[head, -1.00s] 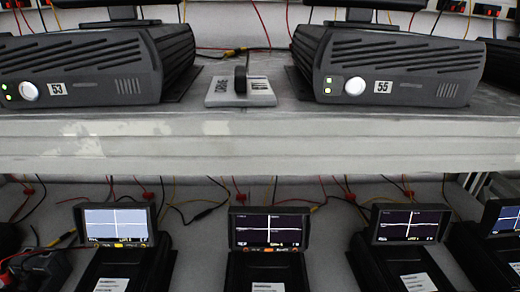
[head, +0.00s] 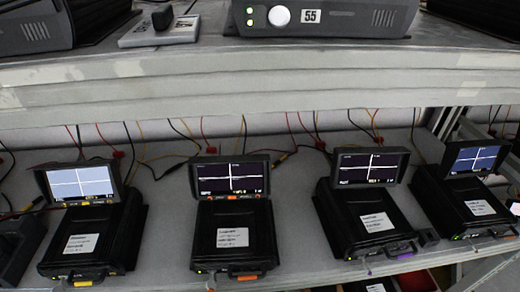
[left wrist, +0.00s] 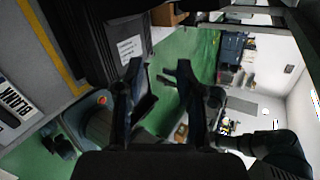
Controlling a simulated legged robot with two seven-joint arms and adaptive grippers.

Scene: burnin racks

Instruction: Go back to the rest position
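My left gripper (left wrist: 159,68) shows in the left wrist view with its two dark fingers spread apart. Nothing is visible between the fingertips, and the green floor shows behind them. Neither of my grippers shows in the head view. My right gripper is not in any view.
Several black testers with lit screens, such as this one (head: 232,238), stand on the lower shelf. The green floor (left wrist: 203,50) has clear patches.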

